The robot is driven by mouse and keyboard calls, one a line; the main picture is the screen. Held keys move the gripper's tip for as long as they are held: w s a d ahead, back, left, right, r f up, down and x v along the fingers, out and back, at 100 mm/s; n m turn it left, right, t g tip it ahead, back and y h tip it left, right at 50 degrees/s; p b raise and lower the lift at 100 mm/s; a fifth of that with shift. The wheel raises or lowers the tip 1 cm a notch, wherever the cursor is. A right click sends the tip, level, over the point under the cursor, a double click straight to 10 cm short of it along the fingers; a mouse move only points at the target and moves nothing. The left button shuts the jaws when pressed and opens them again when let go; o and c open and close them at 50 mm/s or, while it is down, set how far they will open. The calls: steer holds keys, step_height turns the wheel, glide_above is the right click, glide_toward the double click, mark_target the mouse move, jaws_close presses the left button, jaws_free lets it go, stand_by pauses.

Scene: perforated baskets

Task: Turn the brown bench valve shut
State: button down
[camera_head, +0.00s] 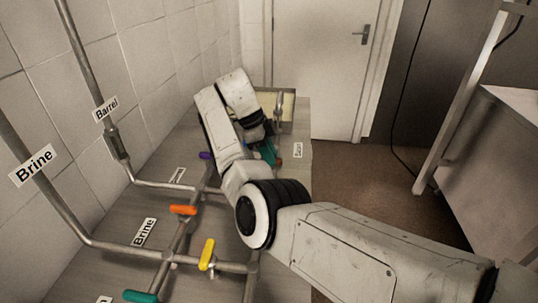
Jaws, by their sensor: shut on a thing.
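My arm reaches over the bench, and my gripper (268,147) is low over the far part of the pipework. It is shut on the brown bench valve (279,161), of which only a small reddish-brown bit shows beside the jaws. The arm and gripper hide most of this valve, so I cannot tell its handle's angle. A teal part shows right at the jaws; I cannot tell what it belongs to.
An orange handle (183,210), a yellow handle (207,254) and a teal handle (141,296) sit on the nearer pipes. A purple handle (206,156) is left of my arm. Wall pipes rise at left. A basin (288,103) is at the bench's far end.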

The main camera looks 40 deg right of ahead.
steer(key=c, duration=1.1)
jaws_free()
steer(key=shift+o, duration=0.2)
steer(key=p+v, duration=0.1)
steer(key=v, duration=1)
steer(key=shift+p, duration=0.3)
